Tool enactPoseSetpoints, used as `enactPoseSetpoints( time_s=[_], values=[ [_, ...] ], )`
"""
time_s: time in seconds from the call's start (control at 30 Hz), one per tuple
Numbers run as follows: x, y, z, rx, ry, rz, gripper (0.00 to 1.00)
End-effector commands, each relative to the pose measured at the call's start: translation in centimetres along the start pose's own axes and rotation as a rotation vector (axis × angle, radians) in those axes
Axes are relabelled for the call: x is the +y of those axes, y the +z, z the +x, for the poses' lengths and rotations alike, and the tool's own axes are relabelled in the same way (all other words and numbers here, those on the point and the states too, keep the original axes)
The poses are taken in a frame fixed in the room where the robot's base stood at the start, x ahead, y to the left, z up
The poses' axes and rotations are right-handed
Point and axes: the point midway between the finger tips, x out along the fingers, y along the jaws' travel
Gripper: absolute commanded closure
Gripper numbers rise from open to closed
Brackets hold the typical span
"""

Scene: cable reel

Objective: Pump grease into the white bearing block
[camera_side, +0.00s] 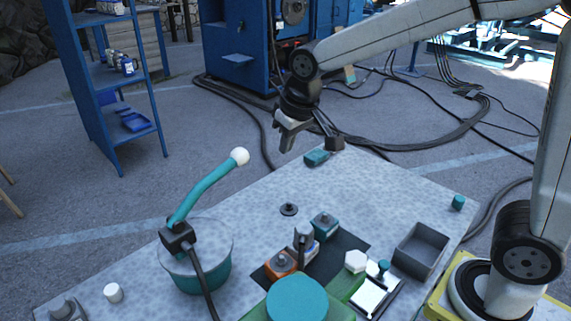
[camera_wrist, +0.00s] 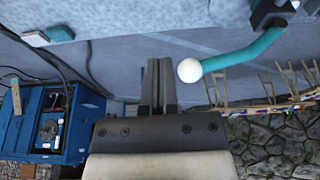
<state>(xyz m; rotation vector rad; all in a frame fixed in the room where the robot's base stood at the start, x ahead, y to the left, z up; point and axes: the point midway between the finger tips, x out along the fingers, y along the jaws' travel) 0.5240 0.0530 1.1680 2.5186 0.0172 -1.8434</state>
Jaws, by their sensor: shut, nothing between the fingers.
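A grease pump stands at the table's left, a teal bucket (camera_side: 206,275) with a black pump head (camera_side: 178,237). Its teal lever (camera_side: 207,187) slants up to a white ball knob (camera_side: 240,157). In the wrist view the knob (camera_wrist: 189,70) is just right of my fingertips. My gripper (camera_side: 287,146) is shut and empty, above and right of the knob in the side view, apart from it. In the wrist view its fingers (camera_wrist: 159,80) lie together. A pale bearing block (camera_side: 309,250) sits between an orange block (camera_side: 280,263) and a teal block (camera_side: 324,221). A dark upright fitting (camera_side: 303,237) partly hides it.
A black hose (camera_side: 203,278) runs from the pump head out of frame. A grey open box (camera_side: 420,250) and a green-and-teal object (camera_side: 297,298) stand toward the right and front. A small teal item (camera_side: 317,157) lies at the far edge.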

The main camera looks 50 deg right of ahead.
Motion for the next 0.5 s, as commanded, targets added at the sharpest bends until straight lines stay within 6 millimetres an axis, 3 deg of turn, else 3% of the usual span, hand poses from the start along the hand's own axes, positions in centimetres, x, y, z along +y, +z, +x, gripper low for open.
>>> enactPoseSetpoints(
  time_s=[0.2,0.5],
  values=[
    [-1.9,-3.9,-4.0,0.029,0.003,0.0,1.0],
    [-3.9,-7.1,-8.6,0.056,0.008,0.011,1.0]
  ],
)
